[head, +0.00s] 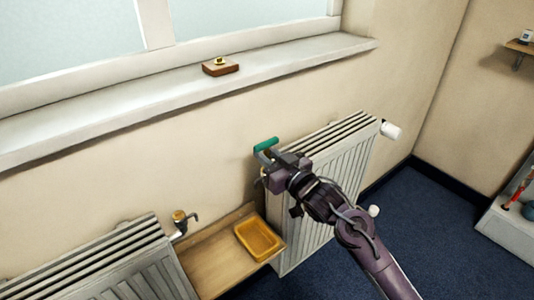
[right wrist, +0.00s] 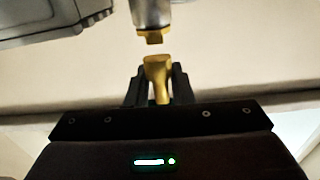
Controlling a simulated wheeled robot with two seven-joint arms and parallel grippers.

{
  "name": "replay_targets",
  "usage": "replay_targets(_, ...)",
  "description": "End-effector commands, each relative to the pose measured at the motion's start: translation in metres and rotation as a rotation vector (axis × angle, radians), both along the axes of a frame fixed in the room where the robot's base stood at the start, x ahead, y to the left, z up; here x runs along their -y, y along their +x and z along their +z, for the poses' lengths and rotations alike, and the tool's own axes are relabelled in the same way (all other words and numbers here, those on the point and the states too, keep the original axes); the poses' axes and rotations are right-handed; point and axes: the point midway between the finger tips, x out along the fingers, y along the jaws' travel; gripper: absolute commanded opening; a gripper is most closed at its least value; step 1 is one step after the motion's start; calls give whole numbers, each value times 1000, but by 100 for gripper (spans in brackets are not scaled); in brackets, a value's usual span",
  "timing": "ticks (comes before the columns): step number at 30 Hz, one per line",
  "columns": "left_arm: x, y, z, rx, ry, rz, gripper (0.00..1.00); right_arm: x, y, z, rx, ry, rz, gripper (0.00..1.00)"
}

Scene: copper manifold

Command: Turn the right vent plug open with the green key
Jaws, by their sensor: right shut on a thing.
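The green key's teal handle (head: 266,145) sticks out past my right gripper (head: 272,168), by the top left end of the right radiator (head: 325,165). In the right wrist view my right gripper (right wrist: 160,90) is shut on the key's brass shank (right wrist: 157,72). The shank's end faces the brass tip of the right vent plug (right wrist: 153,38), which sits on a grey metal stub. A small gap shows between them, so they look apart. In the head view the gripper hides the plug. My left gripper is in neither view.
A wooden shelf (head: 215,270) with a yellow tray (head: 258,240) lies between the radiators. The left radiator (head: 110,265) has a brass-topped fitting (head: 180,217) at its right end. A small brown block (head: 220,68) with a brass piece stands on the window sill (head: 150,95).

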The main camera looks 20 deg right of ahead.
Motion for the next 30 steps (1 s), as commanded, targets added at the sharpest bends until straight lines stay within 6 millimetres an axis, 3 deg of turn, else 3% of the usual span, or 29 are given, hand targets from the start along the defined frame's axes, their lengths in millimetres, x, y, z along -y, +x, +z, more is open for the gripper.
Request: replay_targets(30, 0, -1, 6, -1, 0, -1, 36, 0, 0, -2, 1, 1, 1, 0)
